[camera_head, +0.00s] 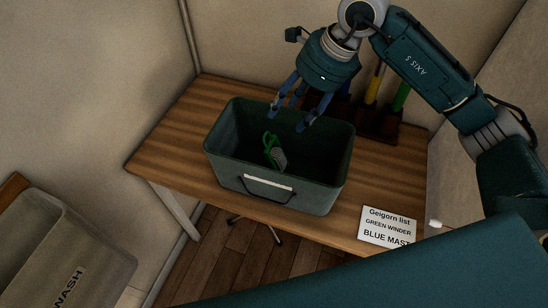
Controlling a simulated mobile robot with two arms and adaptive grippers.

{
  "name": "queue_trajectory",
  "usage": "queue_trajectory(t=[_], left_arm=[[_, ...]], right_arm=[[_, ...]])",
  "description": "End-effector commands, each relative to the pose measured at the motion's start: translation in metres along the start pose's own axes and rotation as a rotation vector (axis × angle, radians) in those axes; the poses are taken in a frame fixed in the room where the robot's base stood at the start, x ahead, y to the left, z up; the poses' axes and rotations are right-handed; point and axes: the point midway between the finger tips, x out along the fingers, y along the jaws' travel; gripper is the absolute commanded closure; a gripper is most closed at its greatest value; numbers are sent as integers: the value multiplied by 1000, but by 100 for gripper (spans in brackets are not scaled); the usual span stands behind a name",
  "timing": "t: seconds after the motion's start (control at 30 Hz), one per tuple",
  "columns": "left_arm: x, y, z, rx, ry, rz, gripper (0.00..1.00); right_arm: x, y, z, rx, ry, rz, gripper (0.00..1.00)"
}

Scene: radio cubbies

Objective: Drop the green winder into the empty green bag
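The green bag (228,177) is a dark green, open-topped, box-like container with a handle on its front, standing on the wooden table. The green winder (271,148), bright green with a paler grey-green part, is inside the bag, leaning towards its left side. My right gripper (289,122) hangs over the back of the bag, fingers pointing down and spread apart. It is open and empty, apart from the winder. My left gripper is not in view.
Behind the bag a dark rack (376,126) holds upright coloured pieces, including yellow and green ones. A white list card (388,226) lies at the table's front right. A grey bin (75,250) marked WASH stands at lower left. The table's left side (175,150) is clear.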

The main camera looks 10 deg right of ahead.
Motion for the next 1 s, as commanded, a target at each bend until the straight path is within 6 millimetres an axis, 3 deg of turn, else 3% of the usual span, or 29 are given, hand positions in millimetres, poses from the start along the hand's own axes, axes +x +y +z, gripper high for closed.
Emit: queue_trajectory(t=[0.27,0.7,1.0], left_arm=[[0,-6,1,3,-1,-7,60],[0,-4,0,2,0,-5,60],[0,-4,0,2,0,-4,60]], right_arm=[[-7,-1,0,0,0,-2,49],[-93,-1,0,0,-2,-5,49],[-120,0,0,1,0,0,49]])
